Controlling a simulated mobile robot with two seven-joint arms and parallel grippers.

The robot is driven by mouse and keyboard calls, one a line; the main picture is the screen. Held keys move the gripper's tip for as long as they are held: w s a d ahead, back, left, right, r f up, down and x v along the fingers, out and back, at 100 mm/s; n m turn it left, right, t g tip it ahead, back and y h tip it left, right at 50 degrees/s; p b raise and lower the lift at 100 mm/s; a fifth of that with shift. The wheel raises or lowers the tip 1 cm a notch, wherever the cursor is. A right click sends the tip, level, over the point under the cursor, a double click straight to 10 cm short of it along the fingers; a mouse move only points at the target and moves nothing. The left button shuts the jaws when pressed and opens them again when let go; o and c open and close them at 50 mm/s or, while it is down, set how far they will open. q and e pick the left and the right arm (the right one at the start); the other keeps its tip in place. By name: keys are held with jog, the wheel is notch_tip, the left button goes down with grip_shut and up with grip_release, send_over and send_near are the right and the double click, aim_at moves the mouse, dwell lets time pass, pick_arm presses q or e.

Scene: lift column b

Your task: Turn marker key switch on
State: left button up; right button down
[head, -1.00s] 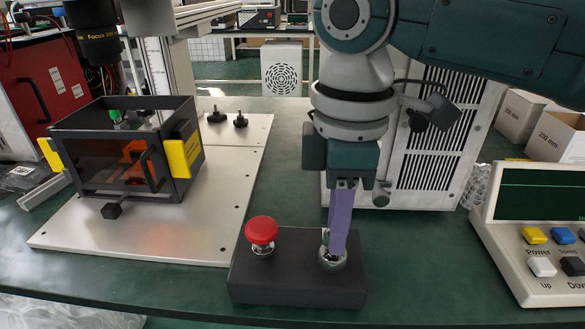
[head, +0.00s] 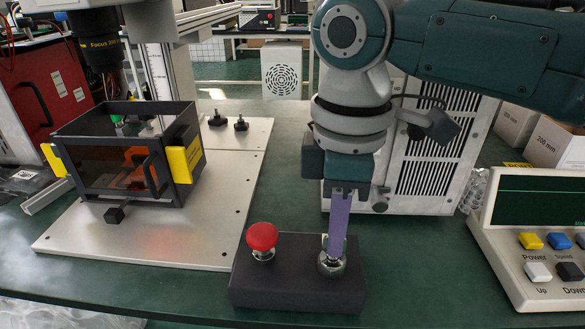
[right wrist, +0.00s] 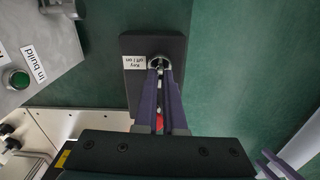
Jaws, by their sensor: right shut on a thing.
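The marker key switch (head: 331,264) is a round metal switch on the right part of a dark box (head: 297,288) on the green bench. In the right wrist view the switch (right wrist: 160,62) sits beside a white label (right wrist: 134,62) reading "Key off / on". My right gripper (head: 335,252) points down at the switch, its purple fingers reaching the metal ring. The fingertips (right wrist: 159,70) are shut on the key, which they mostly hide. The key's exact angle cannot be told.
A red mushroom button (head: 262,237) stands on the same box, left of the switch. A smoked enclosure (head: 125,160) sits on a metal plate (head: 215,235) to the left. A control panel (head: 540,240) with coloured buttons stands at the right.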

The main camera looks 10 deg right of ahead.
jog(key=m+p, duration=0.1)
jog(key=p, duration=0.1)
jog(key=m+p, duration=0.1)
jog(key=m, duration=0.1)
jog(key=m+p, duration=0.2)
jog(key=shift+s+r+p, duration=0.1)
jog(key=shift+r+p, duration=0.15)
jog(key=shift+p, duration=0.1)
jog(key=m+p, duration=0.2)
jog(key=m, duration=0.1)
jog(key=shift+a+f, duration=0.1)
jog(key=shift+f+m+p, duration=0.1)
jog(key=shift+m+p, duration=0.5)
jog(key=shift+m, duration=0.9)
jog(key=c, duration=1)
grip_release()
